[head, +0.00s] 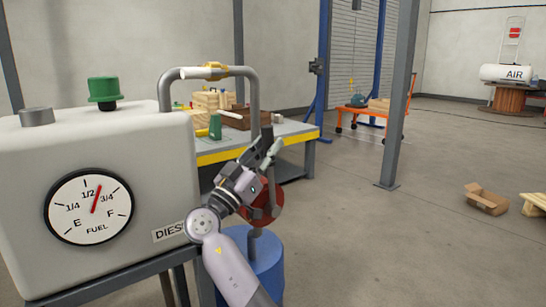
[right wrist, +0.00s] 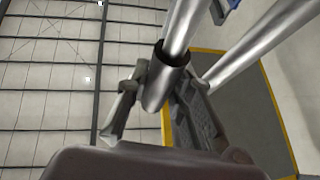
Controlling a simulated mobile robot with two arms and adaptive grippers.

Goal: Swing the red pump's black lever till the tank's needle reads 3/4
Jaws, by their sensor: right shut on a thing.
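The fuel tank (head: 150,160) stands at the left, cream-coloured, with a round white dial (head: 75,220). The dial's red needle (head: 97,200) points between 1/2 and 3/4. The red pump (head: 265,204) sits above a blue drum, partly hidden behind my right arm. My right gripper (head: 268,146) is up beside the pump, shut on the pump's black lever, whose dark upper end (head: 266,119) shows above the fingers. In the right wrist view the gripper's fingers (right wrist: 155,95) are around a rod-like part; its colour there is hard to tell. My left gripper is not in view.
A grey pipe (head: 254,95) arches from the tank top towards the pump. The blue drum (head: 262,270) stands below. A workbench (head: 300,130) with a yellow edge is behind. A blue-grey post (head: 392,130) and a cardboard box (head: 486,199) are to the right, with open floor between.

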